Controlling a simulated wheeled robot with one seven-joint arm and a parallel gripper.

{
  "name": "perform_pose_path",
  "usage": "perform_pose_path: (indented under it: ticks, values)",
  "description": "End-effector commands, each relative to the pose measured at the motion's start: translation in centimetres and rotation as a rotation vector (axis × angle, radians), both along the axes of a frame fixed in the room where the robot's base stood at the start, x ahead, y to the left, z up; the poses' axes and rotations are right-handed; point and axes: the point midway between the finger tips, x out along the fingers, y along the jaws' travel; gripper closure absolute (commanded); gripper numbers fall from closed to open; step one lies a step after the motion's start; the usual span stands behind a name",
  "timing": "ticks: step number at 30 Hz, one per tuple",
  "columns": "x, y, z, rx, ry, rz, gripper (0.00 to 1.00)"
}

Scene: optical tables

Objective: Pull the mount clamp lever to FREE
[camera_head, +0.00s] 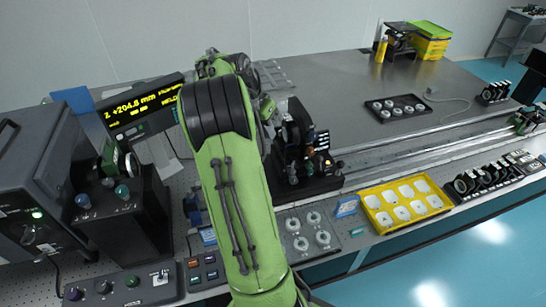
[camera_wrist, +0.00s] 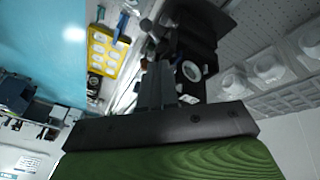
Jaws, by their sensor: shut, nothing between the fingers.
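The black optical mount (camera_head: 305,155) stands on its base beside the near end of the rails, just right of my arm in the head view. In the wrist view the dark mount (camera_wrist: 192,45) is beyond my fingertips, with a pale round face on it. A grey rod-like part with a knob (camera_wrist: 146,25) shows beside it; I cannot tell whether this is the clamp lever. My gripper (camera_wrist: 158,68) is shut and empty, with its fingers toward the mount; contact is unclear. My arm hides the gripper in the head view. I cannot read the lever's position.
A yellow tray (camera_head: 378,203) with white pieces and a grey plate (camera_head: 289,248) with round parts lie in front. A display (camera_head: 140,105) reads +204.8 mm. A dark instrument box (camera_head: 40,150) stands at left. The rails (camera_head: 410,146) run right; the table behind them is largely clear.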

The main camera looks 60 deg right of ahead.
Motion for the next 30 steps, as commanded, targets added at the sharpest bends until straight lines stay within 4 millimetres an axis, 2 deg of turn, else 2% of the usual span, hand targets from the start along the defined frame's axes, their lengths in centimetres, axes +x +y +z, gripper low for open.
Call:
perform_pose_path:
  ticks: [8, 11, 24, 30]
  values:
    - [0.0, 0.0, -0.2, 0.0, 0.001, 0.002, 1.0]
    - [-0.3, -0.2, -1.2, 0.004, 0.002, 0.001, 1.0]
    - [-2.5, -2.8, -9.9, 0.004, 0.001, 0.0, 1.0]
    - [-4.3, -2.6, -12.2, 0.002, 0.0, 0.001, 1.0]
